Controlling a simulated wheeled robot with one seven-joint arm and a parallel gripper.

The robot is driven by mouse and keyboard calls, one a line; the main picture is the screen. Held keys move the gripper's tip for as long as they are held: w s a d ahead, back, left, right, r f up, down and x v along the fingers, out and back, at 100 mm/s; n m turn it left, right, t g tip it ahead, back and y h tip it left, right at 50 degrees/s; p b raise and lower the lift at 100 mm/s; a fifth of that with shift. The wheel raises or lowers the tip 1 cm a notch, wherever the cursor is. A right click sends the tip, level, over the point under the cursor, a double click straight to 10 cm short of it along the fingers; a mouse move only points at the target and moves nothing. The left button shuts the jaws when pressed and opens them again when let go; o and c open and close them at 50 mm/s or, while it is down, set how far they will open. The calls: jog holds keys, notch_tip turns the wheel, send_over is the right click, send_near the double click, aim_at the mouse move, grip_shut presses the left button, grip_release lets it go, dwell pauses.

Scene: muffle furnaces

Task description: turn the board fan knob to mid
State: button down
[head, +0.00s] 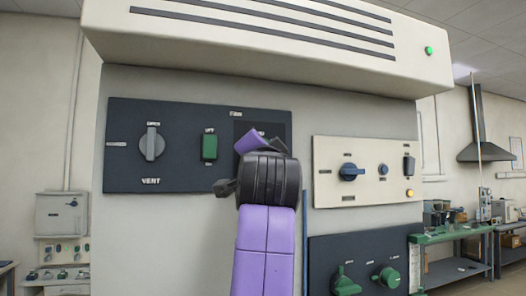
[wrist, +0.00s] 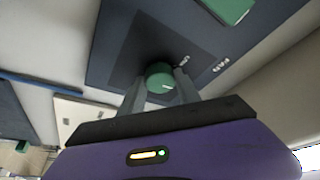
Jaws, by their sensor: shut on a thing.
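The board fan knob (wrist: 159,74) is a round green knob with a short pale mark on its face. It sits on a dark square plate of the dark blue board (wrist: 120,30), near printed FAN lettering. My gripper (wrist: 160,84) has one grey finger on each side of the knob and is shut on it. In the head view, my gripper (head: 262,142) is in front of the right part of the board (head: 180,110) and hides the knob. Which setting the knob points at cannot be read.
The same board carries a grey VENT knob (head: 151,144) and a green rocker switch (head: 209,146). A vented hood (head: 270,50) juts out above.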

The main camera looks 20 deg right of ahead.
jog(key=shift+m, duration=0.3)
jog(key=c, duration=0.9)
grip_release()
jog(key=shift+o, duration=0.2)
jog(key=shift+s, duration=0.1)
jog(key=b+v, duration=0.3)
jog(key=v, duration=0.4)
jog(key=shift+s, duration=0.3)
jog(key=shift+a, duration=0.1)
